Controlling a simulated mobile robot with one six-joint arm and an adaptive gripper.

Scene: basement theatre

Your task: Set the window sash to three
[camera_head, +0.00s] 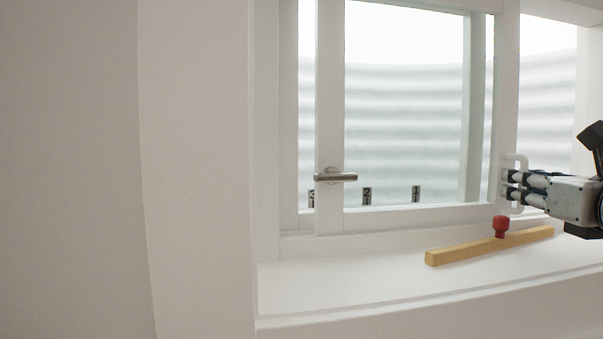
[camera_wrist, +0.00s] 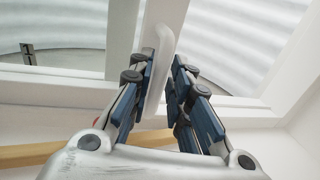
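The white-framed window sash (camera_head: 330,110) stands upright in the window, with a metal lever (camera_head: 335,176) on its left stile. A white pull handle (camera_head: 521,163) is on its right stile, and it also shows in the wrist view (camera_wrist: 161,60). Small dark marks 3 (camera_head: 311,199), 2 (camera_head: 367,195) and 1 (camera_head: 415,193) run along the bottom; the 3 is just left of the left stile. My gripper (camera_head: 510,187) has its fingers either side of the pull handle. In the wrist view (camera_wrist: 162,92) the handle lies close to the left finger, with a narrow gap to the right finger.
A yellow wooden bar (camera_head: 460,252) with a red knob (camera_head: 501,226) lies on the white sill (camera_head: 330,285) below the sash, near my gripper. The sill's left part is clear. A white wall (camera_head: 195,150) borders the window on the left.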

